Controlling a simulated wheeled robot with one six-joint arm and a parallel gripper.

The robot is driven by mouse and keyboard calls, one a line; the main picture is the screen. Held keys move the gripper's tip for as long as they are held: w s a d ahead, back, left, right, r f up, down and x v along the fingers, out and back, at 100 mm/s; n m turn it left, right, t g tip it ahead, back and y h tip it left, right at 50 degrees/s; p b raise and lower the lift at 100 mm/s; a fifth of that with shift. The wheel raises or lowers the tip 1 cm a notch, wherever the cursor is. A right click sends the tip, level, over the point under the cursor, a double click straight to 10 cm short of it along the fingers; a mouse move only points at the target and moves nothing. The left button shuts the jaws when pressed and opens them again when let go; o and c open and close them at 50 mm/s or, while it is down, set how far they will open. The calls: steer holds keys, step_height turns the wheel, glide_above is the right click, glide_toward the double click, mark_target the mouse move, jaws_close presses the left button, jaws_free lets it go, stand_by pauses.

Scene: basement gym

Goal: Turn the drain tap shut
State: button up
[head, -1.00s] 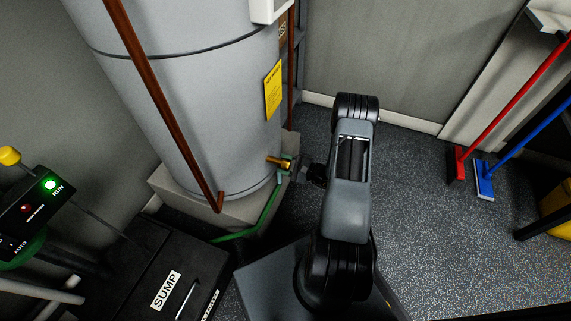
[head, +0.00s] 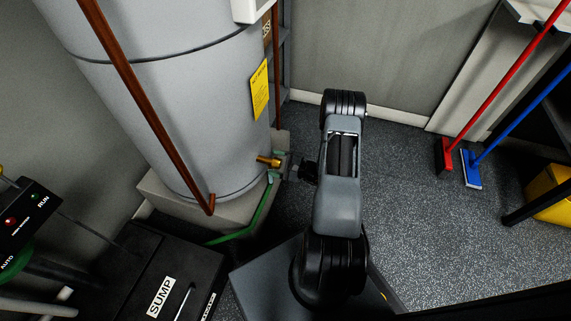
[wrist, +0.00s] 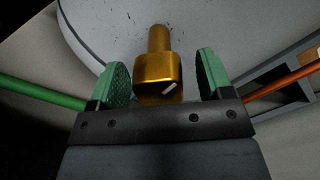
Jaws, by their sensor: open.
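The brass drain tap (head: 266,161) sticks out low from the side of the grey tank (head: 200,100). In the wrist view the tap (wrist: 158,75) stands between the two green finger pads, with a gap on each side. A light mark shows on the tap's end face. My gripper (wrist: 160,80) is open around the tap and does not touch it on either side, as far as I can see. In the head view my gripper (head: 279,165) is at the tap's right, small and partly dark. The tap's handle is not clearly distinct in either view.
A green hose (head: 258,210) runs from below the tap to the floor. A copper pipe (head: 140,95) runs down the tank's front. A black sump box (head: 130,265) stands at lower left. A red broom (head: 444,155) and a blue one (head: 472,170) lean at right. Floor between is clear.

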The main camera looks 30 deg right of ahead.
steer(key=p+v, duration=0.3)
steer(key=v, duration=1)
steer(key=shift+s, duration=0.2)
steer(key=shift+d, duration=0.15)
steer(key=a+r+n+g+h+p, duration=0.1)
steer(key=a+r+n+g+p, duration=0.4)
steer(key=r, duration=0.6)
steer(key=a+r+n+g+p, duration=0.2)
steer(key=a+r+g+p, duration=0.3)
steer(key=r, duration=0.6)
steer(key=a+r+n+g+h+p, duration=0.1)
steer(key=a+r+n+g+p, duration=0.25)
steer(key=r+p, duration=0.55)
steer(key=s+a+r+n+t+h+p, duration=0.1)
steer(key=r+p, duration=0.6)
steer(key=r, duration=0.8)
steer(key=s+a+r+n+t+h+p, duration=0.2)
steer(key=s+a+r+n+h+p, duration=0.2)
steer(key=r, duration=1.2)
steer(key=s+n+h+p, duration=0.1)
steer(key=n+h+p, duration=0.2)
steer(key=h, duration=0.2)
steer(key=shift+a, duration=0.15)
steer(key=shift+s+r+t, duration=0.2)
steer(key=shift+r+t, duration=0.2)
steer(key=shift+t, duration=0.05)
steer(key=shift+c, duration=0.4)
